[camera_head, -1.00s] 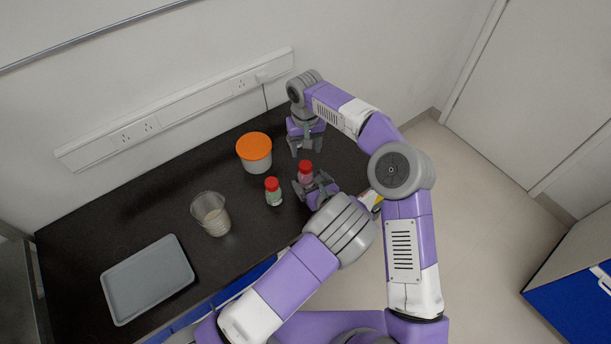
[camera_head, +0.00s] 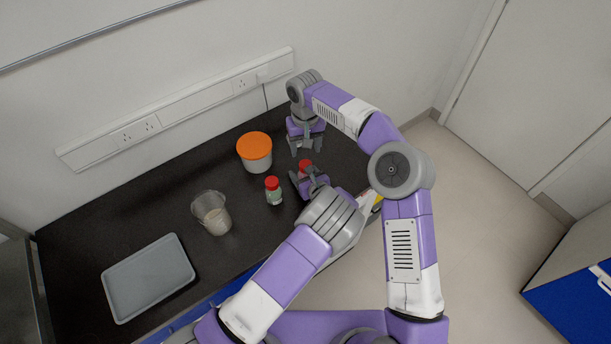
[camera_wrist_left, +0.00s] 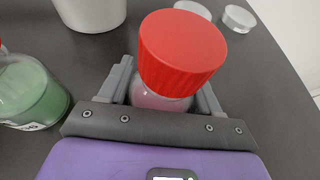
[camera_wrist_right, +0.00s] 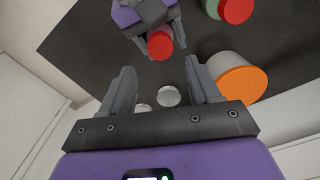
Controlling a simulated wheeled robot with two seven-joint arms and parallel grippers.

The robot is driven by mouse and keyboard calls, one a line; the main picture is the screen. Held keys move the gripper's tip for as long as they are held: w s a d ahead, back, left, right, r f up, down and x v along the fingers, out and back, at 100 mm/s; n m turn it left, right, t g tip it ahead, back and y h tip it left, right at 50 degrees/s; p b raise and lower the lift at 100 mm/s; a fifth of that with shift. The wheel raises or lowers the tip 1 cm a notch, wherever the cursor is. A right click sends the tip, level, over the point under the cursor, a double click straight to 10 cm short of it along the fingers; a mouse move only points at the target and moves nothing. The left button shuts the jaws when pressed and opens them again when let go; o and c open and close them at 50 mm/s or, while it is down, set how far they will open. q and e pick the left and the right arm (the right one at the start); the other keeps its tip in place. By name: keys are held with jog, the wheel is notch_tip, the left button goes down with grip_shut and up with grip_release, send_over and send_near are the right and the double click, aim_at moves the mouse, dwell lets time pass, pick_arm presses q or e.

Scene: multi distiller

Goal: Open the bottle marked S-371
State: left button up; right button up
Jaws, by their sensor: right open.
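A bottle with a red cap (camera_head: 305,165) and pink contents stands on the dark counter; it also shows in the left wrist view (camera_wrist_left: 182,50). No marking S-371 can be read on either bottle. My right gripper (camera_head: 307,143) is open and empty, pointing down beyond the pink bottle.
An orange-lidded white tub (camera_head: 257,163) stands behind the bottles. A clear beaker (camera_head: 211,213) with pale contents and a grey tray (camera_head: 150,280) are further left. Two small pale discs (camera_wrist_right: 168,95) lie beneath my right gripper. The back wall carries a socket rail (camera_head: 180,112).

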aim_at(306, 164)
pick_arm(q)
grip_shut()
pick_arm(e)
jog(key=m, duration=0.4)
jog(key=shift+f, duration=0.2)
notch_tip(306, 164, down, 8)
jog(key=shift+r, duration=0.15)
